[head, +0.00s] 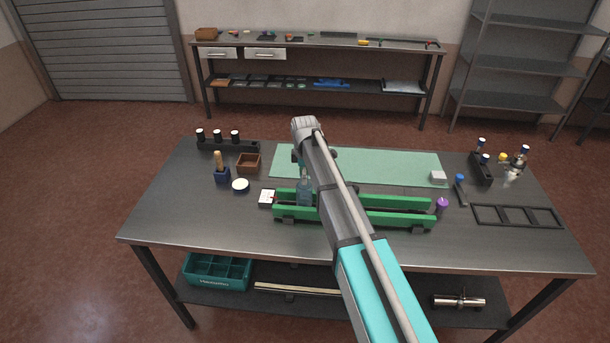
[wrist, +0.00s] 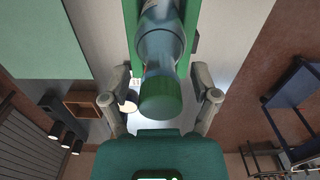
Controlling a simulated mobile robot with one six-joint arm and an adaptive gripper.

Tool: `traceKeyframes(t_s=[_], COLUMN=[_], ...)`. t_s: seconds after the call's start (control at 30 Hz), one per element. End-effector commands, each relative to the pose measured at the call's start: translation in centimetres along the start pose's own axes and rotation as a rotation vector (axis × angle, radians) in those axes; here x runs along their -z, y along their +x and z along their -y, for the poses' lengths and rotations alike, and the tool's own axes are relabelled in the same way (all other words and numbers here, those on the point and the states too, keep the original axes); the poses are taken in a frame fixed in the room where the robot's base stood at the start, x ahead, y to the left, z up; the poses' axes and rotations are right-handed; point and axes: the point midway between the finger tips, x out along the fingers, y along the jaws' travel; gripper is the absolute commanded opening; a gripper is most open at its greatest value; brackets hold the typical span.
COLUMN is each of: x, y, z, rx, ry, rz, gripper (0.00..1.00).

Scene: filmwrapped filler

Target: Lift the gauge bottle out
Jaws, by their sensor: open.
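The gauge bottle (head: 304,191) stands in the left end of a long green rack (head: 385,217) on the table. In the wrist view the bottle (wrist: 158,45) shows a bluish clear body and a green cap (wrist: 160,100) pointing toward my palm. My gripper (wrist: 160,82) is open, with one finger on each side of the cap and neck. A gap shows between each finger and the bottle. In the head view my arm hides most of the gripper and the middle of the rack.
A white-and-red block (head: 267,197) and a white round lid (head: 240,185) lie left of the rack. A purple item (head: 441,204) stands close to its right end. A green mat (head: 385,164) lies behind it. A black frame (head: 515,216) lies at right; the front left tabletop is clear.

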Motion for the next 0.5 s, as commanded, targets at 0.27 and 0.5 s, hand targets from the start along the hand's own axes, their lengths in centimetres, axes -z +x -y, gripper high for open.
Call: traceKeyframes(t_s=[0.27,0.5], x=[0.01,0.0], y=[0.55,0.51], z=[0.0,0.0], rx=[0.0,0.0], ry=[0.0,0.0], rz=[0.0,0.0], gripper=[0.78,0.76])
